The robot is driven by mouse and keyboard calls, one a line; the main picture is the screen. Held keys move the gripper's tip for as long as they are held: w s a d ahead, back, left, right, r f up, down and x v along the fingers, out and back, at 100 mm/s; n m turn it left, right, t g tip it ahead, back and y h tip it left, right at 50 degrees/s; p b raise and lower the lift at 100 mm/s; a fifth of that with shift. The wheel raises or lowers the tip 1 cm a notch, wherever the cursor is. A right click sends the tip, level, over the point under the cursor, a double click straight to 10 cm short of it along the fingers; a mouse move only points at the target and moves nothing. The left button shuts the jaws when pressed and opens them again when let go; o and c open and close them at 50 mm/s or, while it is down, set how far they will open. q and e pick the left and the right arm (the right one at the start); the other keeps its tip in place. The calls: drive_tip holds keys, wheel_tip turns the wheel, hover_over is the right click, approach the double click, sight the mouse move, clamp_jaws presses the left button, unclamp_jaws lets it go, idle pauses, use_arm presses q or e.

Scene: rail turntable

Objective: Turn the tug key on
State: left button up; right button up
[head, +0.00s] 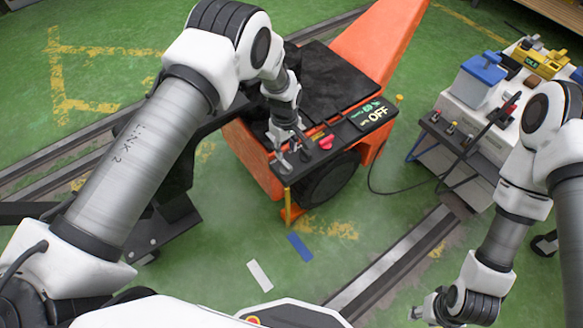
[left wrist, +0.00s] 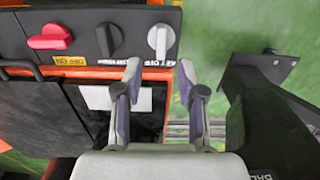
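The orange tug (head: 375,40) has a black control panel (head: 340,148) on its near edge. In the left wrist view, a silver key switch (left wrist: 160,40) sits at the panel's right end, its grip roughly upright in the picture. The tug's display (head: 377,114) reads OFF. My left gripper (head: 292,160) is open at the panel. In the left wrist view its fingers (left wrist: 160,78) are apart, just below the key and to either side, not closed on it. The key cannot be made out in the head view. My right gripper (head: 425,306) is low at the right, its fingers too small to read.
A black knob (left wrist: 109,38) and a red knob (left wrist: 50,37) sit left of the key on the panel. A cart (head: 455,150) with a blue-lidded box (head: 482,78) stands at the right. A floor rail (head: 395,262) runs past the tug.

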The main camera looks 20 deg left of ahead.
sight(286, 163)
use_arm(q)
wheel_tip(286, 163, down, 7)
drive_tip(key=shift+f+b, duration=0.15)
drive_tip(key=shift+b, duration=0.35)
clamp_jaws()
